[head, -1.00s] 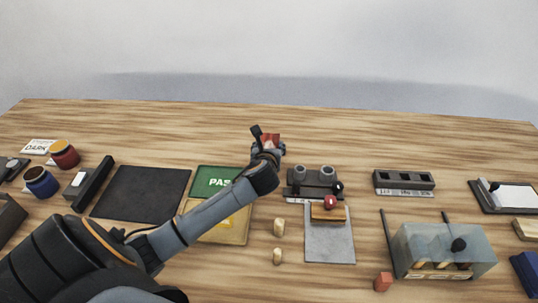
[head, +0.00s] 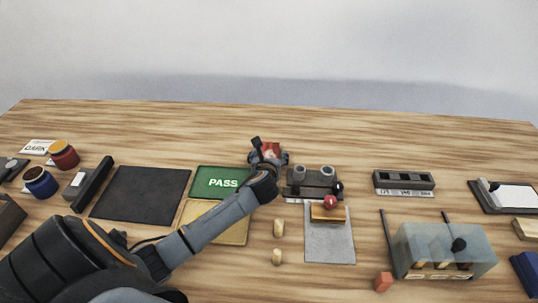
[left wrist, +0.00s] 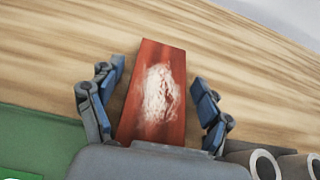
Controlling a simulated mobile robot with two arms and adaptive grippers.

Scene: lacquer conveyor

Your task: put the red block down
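My right gripper is not in view.
A dark fixture with two round tubes (head: 314,178) stands close to the right of my left gripper. A yellow mat (head: 232,233) lies in front of the green one, partly under my arm. A grey slotted block (head: 404,181) is farther right. The table behind the red block is clear.

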